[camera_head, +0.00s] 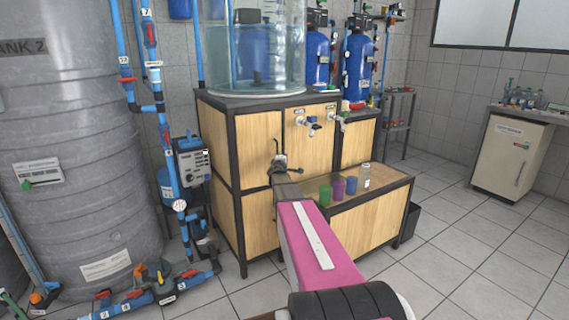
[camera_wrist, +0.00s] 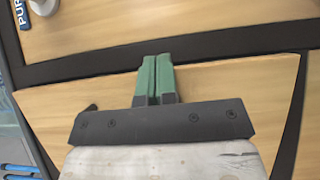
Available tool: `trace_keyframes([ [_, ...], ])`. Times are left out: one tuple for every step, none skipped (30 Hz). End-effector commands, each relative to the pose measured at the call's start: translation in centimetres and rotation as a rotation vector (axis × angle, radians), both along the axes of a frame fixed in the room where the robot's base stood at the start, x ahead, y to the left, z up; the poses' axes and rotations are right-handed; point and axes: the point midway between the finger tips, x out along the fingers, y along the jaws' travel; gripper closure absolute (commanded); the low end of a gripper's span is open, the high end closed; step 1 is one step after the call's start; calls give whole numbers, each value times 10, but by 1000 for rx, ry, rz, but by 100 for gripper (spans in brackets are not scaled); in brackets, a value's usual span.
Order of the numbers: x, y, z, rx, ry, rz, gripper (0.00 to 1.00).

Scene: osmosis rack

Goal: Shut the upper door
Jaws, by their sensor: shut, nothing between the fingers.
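My gripper (camera_head: 279,157) is shut and empty in front of the wooden rack (camera_head: 240,190), at the height of its upper front panels. In the wrist view the green fingertips (camera_wrist: 155,62) are together and overlap a dark frame bar (camera_wrist: 180,58). In the head view an upper wooden front panel (camera_head: 256,143) is left of my gripper. I cannot tell which panel is the upper door, or whether the fingers touch it.
A clear tank (camera_head: 255,50) stands on the rack. Taps (camera_head: 312,126) stick out above and right of my gripper. A low glass-topped bench (camera_head: 390,177) with coloured cups and a jar is to the right. Pipes (camera_head: 150,293) and a grey tank (camera_head: 75,150) are left.

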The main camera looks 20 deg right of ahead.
Motion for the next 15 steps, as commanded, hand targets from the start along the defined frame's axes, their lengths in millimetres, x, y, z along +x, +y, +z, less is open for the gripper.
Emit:
trace_keyframes([
  [5, -1, 0, -1, 1, 15, 100],
  [6, -1, 0, 0, 0, 23, 100],
  [9, -1, 0, 0, 1, 35, 100],
  [10, -1, 0, 1, 1, 42, 100],
  [11, -1, 0, -1, 1, 48, 100],
  [13, -1, 0, 0, 0, 55, 100],
  [14, -1, 0, 1, 1, 60, 100],
  [14, -1, 0, 0, 1, 65, 100],
  [15, -1, 0, 1, 0, 69, 100],
  [16, -1, 0, 1, 0, 72, 100],
  [16, -1, 0, 0, 0, 75, 100],
  [17, -1, 0, -1, 1, 77, 100],
  [17, -1, 0, 0, 0, 79, 100],
  [17, -1, 0, 1, 0, 80, 100],
  [17, -1, 0, 1, 0, 80, 100],
])
